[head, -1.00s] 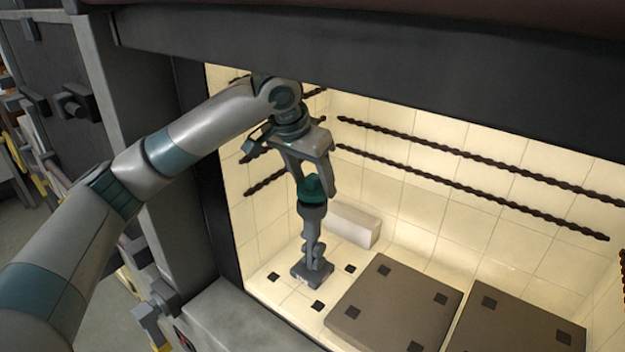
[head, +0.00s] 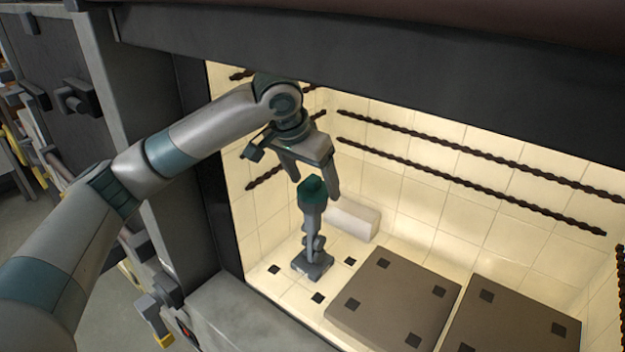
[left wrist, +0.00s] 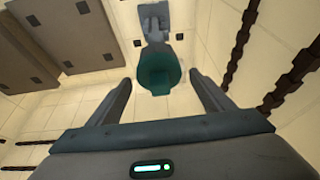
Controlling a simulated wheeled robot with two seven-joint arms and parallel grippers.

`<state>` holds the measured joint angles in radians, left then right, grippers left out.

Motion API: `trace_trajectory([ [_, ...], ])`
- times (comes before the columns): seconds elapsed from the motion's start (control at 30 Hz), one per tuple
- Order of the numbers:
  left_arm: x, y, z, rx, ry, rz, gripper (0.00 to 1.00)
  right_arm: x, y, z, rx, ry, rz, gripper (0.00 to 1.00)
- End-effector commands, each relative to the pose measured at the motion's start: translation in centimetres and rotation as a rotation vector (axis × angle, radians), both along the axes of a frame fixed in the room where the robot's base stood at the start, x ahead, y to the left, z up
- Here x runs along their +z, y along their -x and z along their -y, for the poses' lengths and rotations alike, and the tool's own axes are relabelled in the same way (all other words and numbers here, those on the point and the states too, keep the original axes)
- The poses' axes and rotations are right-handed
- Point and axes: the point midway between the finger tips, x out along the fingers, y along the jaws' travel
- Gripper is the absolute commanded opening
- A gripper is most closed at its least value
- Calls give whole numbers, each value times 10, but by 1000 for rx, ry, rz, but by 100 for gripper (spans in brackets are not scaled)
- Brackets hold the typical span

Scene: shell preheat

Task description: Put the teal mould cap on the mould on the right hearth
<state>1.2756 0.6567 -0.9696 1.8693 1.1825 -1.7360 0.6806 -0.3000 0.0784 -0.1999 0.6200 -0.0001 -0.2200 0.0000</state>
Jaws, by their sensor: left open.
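The teal mould cap (head: 312,190) is on top of an upright grey post-like piece, seemingly the mould (head: 312,222), with a square foot on the pale tiled floor of the lit chamber. My left gripper (head: 315,187) is open just above the cap, its fingers apart to either side. In the left wrist view the cap (left wrist: 158,72) lies between and beyond the spread fingertips, with gaps on both sides. The grey piece (left wrist: 153,24) shows behind it. I cannot tell how well the cap is seated. My right gripper is not in view.
Two brown slabs with dark square marks, a nearer left one (head: 390,298) and a right one (head: 520,318), lie to the right. A pale block (head: 353,220) stands behind the mould. Dark twisted rods line the walls. A dark lintel (head: 380,70) hangs above the opening.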

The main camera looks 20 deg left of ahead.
Motion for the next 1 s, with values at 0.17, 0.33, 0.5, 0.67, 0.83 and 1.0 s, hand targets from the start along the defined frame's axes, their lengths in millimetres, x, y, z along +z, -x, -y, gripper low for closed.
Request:
trace_trajectory([
  [0.17,3,0,0,0,1,2,74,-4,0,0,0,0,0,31],
  [0.33,12,4,-1,-1,2,3,74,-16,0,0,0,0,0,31],
  [0.5,28,11,-4,0,1,5,74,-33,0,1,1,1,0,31],
  [0.67,25,43,-16,-1,0,4,74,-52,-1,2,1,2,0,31],
  [0.83,25,76,-29,0,-1,4,74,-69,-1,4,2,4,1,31],
  [1.0,27,103,-38,1,-1,3,74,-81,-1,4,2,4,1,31],
])
